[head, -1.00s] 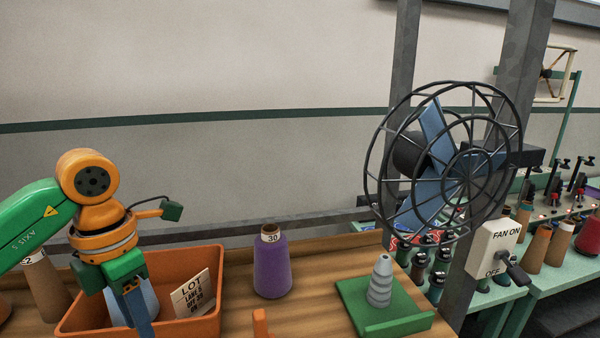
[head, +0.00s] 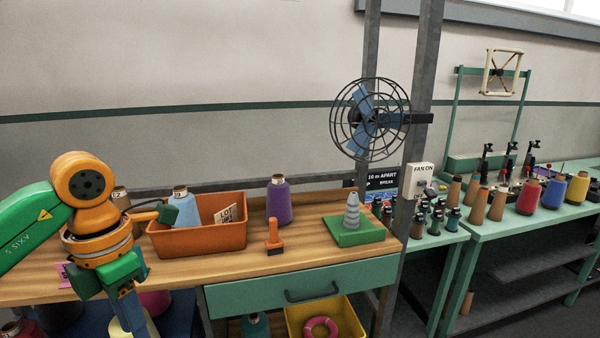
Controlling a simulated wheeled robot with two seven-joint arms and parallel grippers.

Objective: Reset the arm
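My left arm comes in from the left, with a green forearm and an orange wrist. Its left gripper (head: 130,314) hangs downward in front of the bench's front edge, at the lower left. The blue-grey fingers run toward the bottom of the picture, and I cannot tell whether they are open or shut. I see nothing clearly held in them. My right arm and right gripper are not in view.
The wooden bench (head: 330,262) carries an orange bin (head: 190,242) with a light blue cone (head: 184,210), a purple cone (head: 279,203), an orange-handled tool (head: 274,238) and a green stand (head: 368,236). A fan (head: 340,128) is mounted on a post. Green tables (head: 520,215) stand right.

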